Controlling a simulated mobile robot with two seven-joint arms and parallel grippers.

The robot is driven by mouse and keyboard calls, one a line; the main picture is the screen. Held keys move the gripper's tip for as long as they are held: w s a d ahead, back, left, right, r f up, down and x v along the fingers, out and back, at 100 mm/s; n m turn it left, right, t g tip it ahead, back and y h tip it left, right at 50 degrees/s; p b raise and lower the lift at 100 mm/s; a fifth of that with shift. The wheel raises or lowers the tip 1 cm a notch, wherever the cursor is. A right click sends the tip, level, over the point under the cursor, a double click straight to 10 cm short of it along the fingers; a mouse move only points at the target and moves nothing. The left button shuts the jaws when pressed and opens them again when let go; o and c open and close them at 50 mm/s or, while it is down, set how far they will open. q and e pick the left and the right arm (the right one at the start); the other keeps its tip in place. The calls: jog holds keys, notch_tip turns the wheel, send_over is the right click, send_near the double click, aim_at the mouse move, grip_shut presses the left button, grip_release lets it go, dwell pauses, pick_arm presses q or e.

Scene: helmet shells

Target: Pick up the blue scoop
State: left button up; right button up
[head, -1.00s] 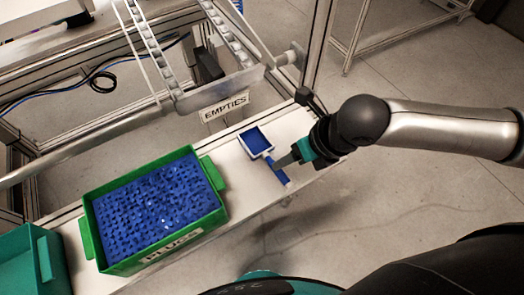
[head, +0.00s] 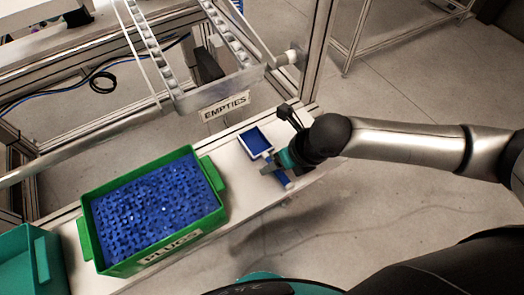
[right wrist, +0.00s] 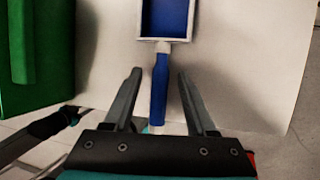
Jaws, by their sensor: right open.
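The blue scoop (head: 256,142) lies on the white shelf to the right of the green bin, its square pan toward the back and its handle toward the front edge. In the right wrist view the scoop's blue handle (right wrist: 159,85) runs between the two fingers of my right gripper (right wrist: 158,78). The fingers are open, one on each side of the handle, with a gap on both sides. In the head view my right gripper (head: 272,166) is at the handle and partly covers it. My left gripper is not in view.
A green bin of blue plugs (head: 213,217), labelled PLUGS, stands left of the scoop. A teal bin (head: 47,262) is at the lower left. The EMPTIES chute (head: 224,105) hangs behind the scoop. Bare shelf (head: 232,178) lies between the green bin and scoop.

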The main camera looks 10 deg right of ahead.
jog(key=shift+f, duration=0.25)
dwell(0.4)
grip_shut()
dwell(0.4)
